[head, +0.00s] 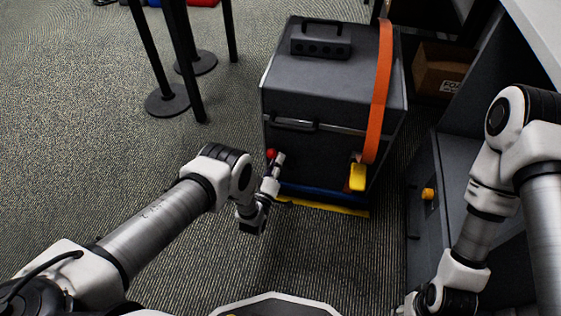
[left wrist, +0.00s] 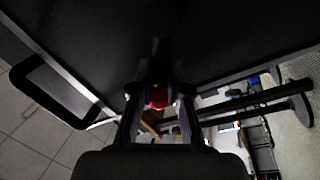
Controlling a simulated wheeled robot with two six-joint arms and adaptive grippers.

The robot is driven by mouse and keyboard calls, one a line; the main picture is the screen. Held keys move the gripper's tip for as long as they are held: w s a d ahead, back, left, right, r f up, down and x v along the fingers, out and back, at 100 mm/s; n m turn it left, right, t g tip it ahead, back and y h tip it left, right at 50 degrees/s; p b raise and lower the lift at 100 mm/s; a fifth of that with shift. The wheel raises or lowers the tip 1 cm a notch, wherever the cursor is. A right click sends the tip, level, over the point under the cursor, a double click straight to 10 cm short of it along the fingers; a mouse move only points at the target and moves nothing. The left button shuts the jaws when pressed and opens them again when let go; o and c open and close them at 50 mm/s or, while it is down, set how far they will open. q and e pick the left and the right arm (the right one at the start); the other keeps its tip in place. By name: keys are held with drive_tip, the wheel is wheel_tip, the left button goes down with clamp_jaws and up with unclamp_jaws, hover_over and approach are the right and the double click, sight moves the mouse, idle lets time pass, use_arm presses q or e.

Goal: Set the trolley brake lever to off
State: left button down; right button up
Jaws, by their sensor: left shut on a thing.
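The trolley (head: 300,85) is a dark grey box with a handle on its front, standing ahead of me in the head view. A red knob (head: 271,153), apparently the end of the brake lever, shows low on the left of its front face. My left gripper (head: 277,160) is at this knob and shut on it. In the left wrist view the red knob (left wrist: 158,98) sits between the fingers; the lever's stem is dark and hard to make out.
An orange strap (head: 380,90) runs over the trolley to a yellow buckle (head: 357,177). A dark cabinet (head: 465,165) with a yellow knob (head: 428,194) stands close on the right. Black posts (head: 183,60) stand at the upper left. The carpet on the left is clear.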

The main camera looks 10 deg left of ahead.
use_arm(q)
drive_tip(key=shift+a+f+n+y, duration=0.3)
drive_tip(key=shift+a+n, duration=0.05)
drive_tip(key=shift+n, duration=0.75)
drive_tip(key=c, duration=1.1)
unclamp_jaws()
drive_tip(key=shift+w+a, duration=0.1)
drive_tip(key=shift+c, duration=0.2)
drive_tip(key=s+f, duration=0.1)
drive_tip(key=s, duration=0.6)
drive_tip(key=shift+s+a+f, duration=0.15)
drive_tip(key=shift+s+a, duration=0.1)
drive_tip(key=shift+a, duration=0.1)
